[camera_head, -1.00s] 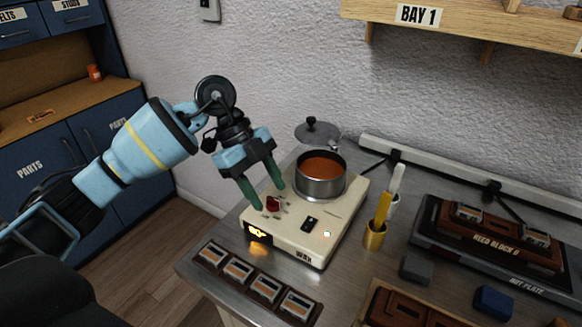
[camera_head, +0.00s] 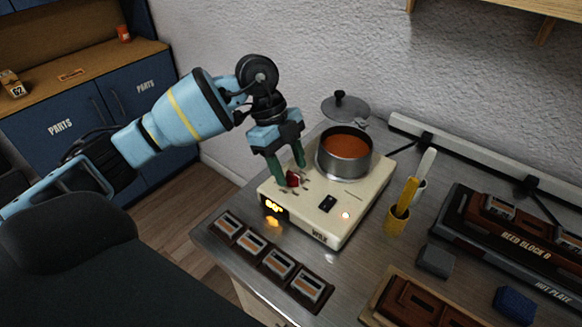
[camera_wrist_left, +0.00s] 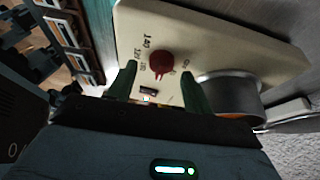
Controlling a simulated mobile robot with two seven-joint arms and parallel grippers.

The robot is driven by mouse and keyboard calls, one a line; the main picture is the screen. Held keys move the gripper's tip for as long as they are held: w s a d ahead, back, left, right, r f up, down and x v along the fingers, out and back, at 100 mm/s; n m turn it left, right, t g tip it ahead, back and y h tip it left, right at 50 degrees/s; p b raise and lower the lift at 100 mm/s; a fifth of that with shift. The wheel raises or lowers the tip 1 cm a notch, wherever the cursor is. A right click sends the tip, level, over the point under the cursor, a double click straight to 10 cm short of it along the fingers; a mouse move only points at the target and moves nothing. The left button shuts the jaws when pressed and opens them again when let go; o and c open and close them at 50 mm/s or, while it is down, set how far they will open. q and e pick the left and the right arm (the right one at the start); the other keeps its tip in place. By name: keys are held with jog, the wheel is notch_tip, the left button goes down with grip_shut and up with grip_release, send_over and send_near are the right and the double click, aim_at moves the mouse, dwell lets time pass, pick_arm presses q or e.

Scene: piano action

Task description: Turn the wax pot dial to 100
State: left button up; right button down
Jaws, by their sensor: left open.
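The wax pot unit is a cream box (camera_head: 350,218) with a steel pot of orange-brown wax (camera_head: 345,158) on its back part. Its red dial (camera_head: 292,179) sits on top near the left front corner, and the dial also shows in the left wrist view (camera_wrist_left: 162,63) with printed numbers around it. A small display (camera_head: 273,206) glows orange on the front face, its digits too small to read surely. My left gripper (camera_head: 289,178) points down at the dial, its green fingers apart on either side of it. In the left wrist view the fingers (camera_wrist_left: 158,88) stand open. My right gripper is not in view.
The pot lid (camera_head: 345,107) is behind the pot. A yellow-handled tool in a brass cup (camera_head: 398,218) stands to the right. A row of reed pieces (camera_head: 265,258) lies in front.

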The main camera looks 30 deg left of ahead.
pick_arm(q)
jog(key=shift+d+f, duration=0.25)
jog(key=shift+f, duration=0.25)
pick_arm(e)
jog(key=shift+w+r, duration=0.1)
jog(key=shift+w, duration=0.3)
pick_arm(q)
jog(key=c, duration=0.7)
jog(key=shift+c, duration=1.2)
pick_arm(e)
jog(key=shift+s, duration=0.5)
pick_arm(q)
jog(key=shift+r, duration=0.1)
